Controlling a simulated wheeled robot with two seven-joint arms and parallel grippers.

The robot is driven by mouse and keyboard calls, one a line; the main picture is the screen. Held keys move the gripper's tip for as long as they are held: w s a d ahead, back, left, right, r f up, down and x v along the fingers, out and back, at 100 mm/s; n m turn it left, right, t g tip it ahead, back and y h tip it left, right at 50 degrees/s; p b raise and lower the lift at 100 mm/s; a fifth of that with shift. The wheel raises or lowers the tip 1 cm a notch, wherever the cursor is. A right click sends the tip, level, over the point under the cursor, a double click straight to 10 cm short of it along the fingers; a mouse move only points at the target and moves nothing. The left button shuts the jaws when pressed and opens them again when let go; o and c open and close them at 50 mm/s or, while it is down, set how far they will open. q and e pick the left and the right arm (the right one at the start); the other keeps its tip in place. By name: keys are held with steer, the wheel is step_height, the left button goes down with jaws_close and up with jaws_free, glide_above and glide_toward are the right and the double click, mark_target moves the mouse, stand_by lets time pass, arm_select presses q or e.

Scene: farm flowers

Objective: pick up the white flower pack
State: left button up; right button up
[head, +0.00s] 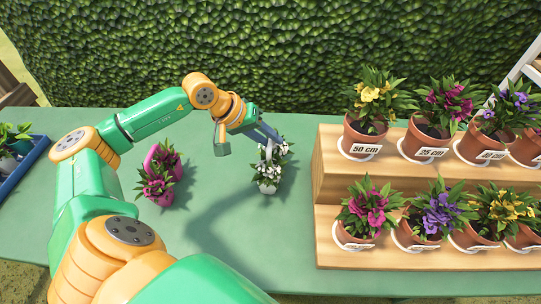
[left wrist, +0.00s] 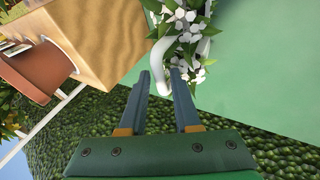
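The white flower pack (head: 268,171) stands on the green table, with white blooms, green leaves and a white handle. My left gripper (head: 272,137) reaches it from above and behind its top. In the left wrist view, the white handle (left wrist: 158,62) of the pack curves down to between the two fingertips of my left gripper (left wrist: 160,76). The fingers are apart, and a gap shows around the handle. The lower part of the pack is out of the wrist view. My right gripper is not in view.
A wooden two-step shelf (head: 325,165) with several labelled pots is on the right. A blue tray (head: 22,168) with plants sits at far left. A hedge (head: 290,50) stands behind.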

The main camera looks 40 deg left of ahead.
mark_target(277, 161)
arm_select(q)
steer(key=x, duration=0.4)
steer(key=shift+s+d+f+p, duration=0.1)
steer(key=shift+s+p, duration=0.05)
steer(key=shift+p, duration=0.25)
jaws_close()
stand_by(0.9)
